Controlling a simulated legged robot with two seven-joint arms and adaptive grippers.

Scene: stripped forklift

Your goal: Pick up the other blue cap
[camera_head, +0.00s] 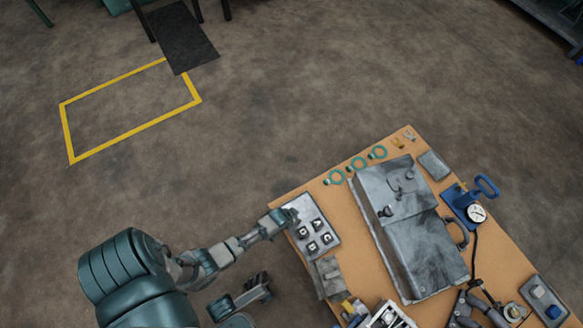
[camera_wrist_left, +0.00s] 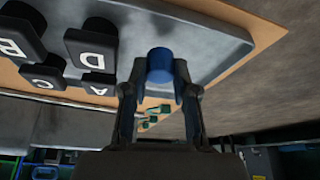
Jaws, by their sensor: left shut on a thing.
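My left gripper (camera_head: 284,216) is at the left corner of the table, at the edge of a grey tray (camera_head: 299,206). In the left wrist view, its two fingers (camera_wrist_left: 160,92) are shut on a blue cap (camera_wrist_left: 160,66), one on each side. The cap is in front of the tray's grey surface (camera_wrist_left: 215,45); I cannot tell whether it touches it. In the head view the fingers hide this cap. A small blue piece (camera_head: 553,312) sits on another tray at the far right. What seems to be my right gripper (camera_head: 263,287) is left of the table, its fingers unclear.
Several black lettered blocks (camera_wrist_left: 92,46) stand on the grey tray beside the held cap. A large grey case (camera_head: 420,240) fills the table's middle. Teal rings (camera_head: 358,164) lie along the far edge. A blue gauge pump (camera_head: 468,205) stands right.

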